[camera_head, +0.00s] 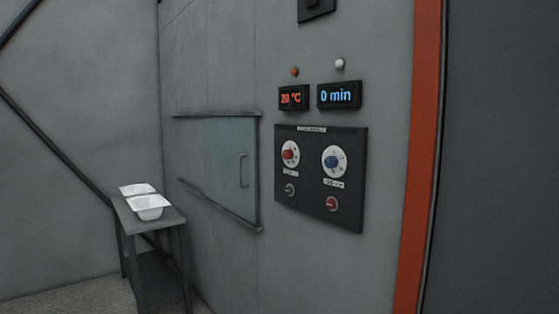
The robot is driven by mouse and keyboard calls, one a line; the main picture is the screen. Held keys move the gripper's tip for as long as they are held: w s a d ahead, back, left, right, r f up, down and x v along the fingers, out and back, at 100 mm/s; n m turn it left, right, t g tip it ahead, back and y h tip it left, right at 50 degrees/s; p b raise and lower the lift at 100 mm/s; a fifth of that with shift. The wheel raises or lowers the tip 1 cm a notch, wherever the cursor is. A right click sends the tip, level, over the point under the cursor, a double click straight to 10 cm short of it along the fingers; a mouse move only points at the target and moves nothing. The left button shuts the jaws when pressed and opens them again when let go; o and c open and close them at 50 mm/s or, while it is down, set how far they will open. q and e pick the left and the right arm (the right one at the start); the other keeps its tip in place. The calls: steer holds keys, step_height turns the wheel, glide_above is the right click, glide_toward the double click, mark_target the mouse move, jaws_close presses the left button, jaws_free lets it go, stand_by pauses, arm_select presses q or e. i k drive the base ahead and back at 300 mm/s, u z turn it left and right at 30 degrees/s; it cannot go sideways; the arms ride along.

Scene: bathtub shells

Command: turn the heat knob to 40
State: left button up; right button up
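The heat knob, a red knob (288,154) on a white round dial, sits at the upper left of a black control panel (312,215) on the grey wall. Above it a small display (293,97) reads 20 °C in red. A blue knob (332,161) on a white dial is to its right, below a display (339,94) reading 0 min in blue. A green button (290,189) and a red button (331,204) are below the knobs. Neither of my grippers shows in this view.
A sliding glass door with a handle (243,171) is left of the panel. A small dark table (167,219) with two white shells (150,206) stands at the left. An orange vertical strip (419,160) edges the wall at right. The space before the panel looks clear.

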mark_target(288, 155)
steer(key=u, duration=1.15)
steer(key=i, duration=1.1)
steer(key=z, duration=0.1)
